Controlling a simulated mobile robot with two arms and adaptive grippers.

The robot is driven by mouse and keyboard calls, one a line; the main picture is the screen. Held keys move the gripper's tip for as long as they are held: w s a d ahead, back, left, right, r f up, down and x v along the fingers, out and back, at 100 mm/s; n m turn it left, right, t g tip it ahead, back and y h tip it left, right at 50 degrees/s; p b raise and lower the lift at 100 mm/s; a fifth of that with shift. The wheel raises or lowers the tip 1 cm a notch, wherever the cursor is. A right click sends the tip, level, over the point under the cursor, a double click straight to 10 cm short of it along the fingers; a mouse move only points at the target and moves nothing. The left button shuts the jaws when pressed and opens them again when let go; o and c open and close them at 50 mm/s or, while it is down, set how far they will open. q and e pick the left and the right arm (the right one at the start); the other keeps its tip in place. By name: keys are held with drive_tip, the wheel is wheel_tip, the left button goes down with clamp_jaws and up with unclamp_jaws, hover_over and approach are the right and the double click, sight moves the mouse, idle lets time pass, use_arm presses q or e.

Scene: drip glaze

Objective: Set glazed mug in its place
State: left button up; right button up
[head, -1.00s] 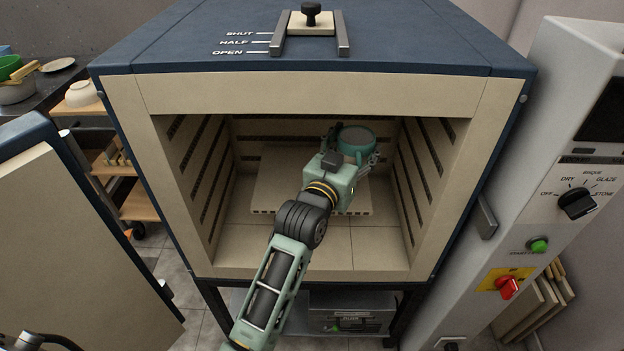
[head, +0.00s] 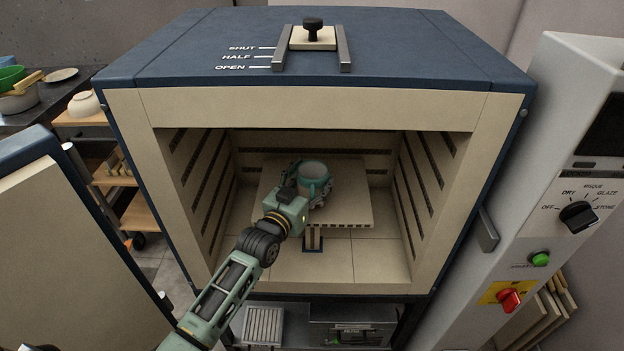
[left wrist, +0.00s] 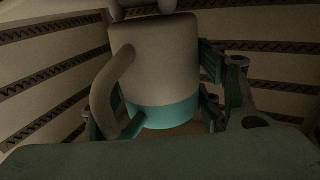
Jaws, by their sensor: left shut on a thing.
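The mug (head: 314,171) is inside the open kiln, over the pale kiln shelf (head: 352,208). My left gripper (head: 308,187) reaches in from the front and is shut on the mug, with a finger on each side of it. I cannot tell whether the mug's base touches the shelf. My right gripper is not in view.
The kiln's slotted side walls (head: 193,190) and upper front edge (head: 315,108) surround my arm. The kiln door (head: 65,235) stands open at the left. A control cabinet (head: 540,140) stands at the right. The shelf's right part is bare.

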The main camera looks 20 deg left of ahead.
use_arm(q)
drive_tip(key=o, duration=1)
drive_tip(key=shift+f, duration=0.15)
drive_tip(key=shift+c, duration=0.2)
drive_tip(key=o, duration=0.5)
drive_tip(key=shift+c, duration=0.2)
drive_tip(key=shift+r, duration=0.3)
drive_tip(key=s+a, duration=0.2)
drive_tip(key=s, duration=1)
drive_tip(key=shift+f, duration=0.1)
